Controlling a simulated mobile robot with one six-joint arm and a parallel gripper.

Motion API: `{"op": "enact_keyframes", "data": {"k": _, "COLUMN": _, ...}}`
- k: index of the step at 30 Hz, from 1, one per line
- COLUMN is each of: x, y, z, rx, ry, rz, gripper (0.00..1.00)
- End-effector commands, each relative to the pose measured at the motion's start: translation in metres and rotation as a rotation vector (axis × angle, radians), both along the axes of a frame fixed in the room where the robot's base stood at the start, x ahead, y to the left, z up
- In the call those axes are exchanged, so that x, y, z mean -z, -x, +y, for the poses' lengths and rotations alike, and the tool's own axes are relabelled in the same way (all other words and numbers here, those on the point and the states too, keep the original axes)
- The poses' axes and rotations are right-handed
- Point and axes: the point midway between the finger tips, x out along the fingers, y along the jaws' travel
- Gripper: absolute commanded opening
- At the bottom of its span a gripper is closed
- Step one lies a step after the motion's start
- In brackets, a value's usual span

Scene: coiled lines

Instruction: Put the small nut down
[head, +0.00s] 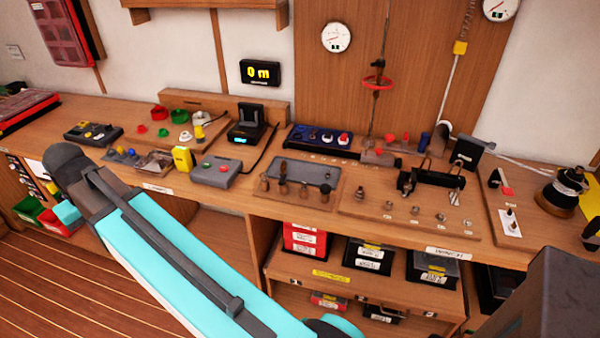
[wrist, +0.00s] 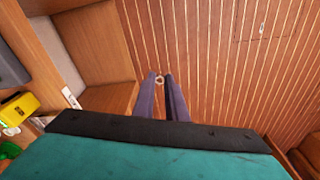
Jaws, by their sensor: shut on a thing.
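My gripper (wrist: 160,78) shows in the wrist view as two dark fingers, shut on a small ring-like nut (wrist: 159,80) at their tips. Behind the nut is the striped wooden floor (wrist: 215,60), with the bench to the left. In the head view my arm reaches to the left in front of the bench, and my gripper and the held nut cannot be made out there. Several small metal nuts or fittings (head: 414,210) stand in a row on a wooden board (head: 371,212) at the bench's right.
The wooden bench (head: 262,206) is crowded with boxes, tools and coloured pieces. A yellow block (head: 183,159) stands near its front edge, and it also shows in the wrist view (wrist: 18,108). Labelled bins (head: 369,256) sit on a lower shelf. A black spool (head: 557,197) stands far right.

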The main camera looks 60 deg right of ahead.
Motion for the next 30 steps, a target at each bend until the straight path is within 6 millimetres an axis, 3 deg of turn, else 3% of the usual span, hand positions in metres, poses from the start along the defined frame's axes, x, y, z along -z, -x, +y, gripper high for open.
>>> {"op": "enact_keyframes", "data": {"k": 5, "x": 0.0, "y": -0.001, "z": -0.006, "rx": 0.007, "ry": 0.0, "rz": 0.0, "gripper": 0.0}}
{"op": "enact_keyframes", "data": {"k": 11, "x": -0.002, "y": -0.004, "z": -0.031, "rx": 0.028, "ry": 0.0, "rz": 0.001, "gripper": 0.0}}
{"op": "enact_keyframes", "data": {"k": 17, "x": -0.004, "y": -0.006, "z": -0.08, "rx": 0.067, "ry": 0.0, "rz": 0.002, "gripper": 0.0}}
{"op": "enact_keyframes", "data": {"k": 30, "x": -0.009, "y": 0.007, "z": -0.209, "rx": 0.165, "ry": 0.0, "rz": 0.004, "gripper": 0.0}}
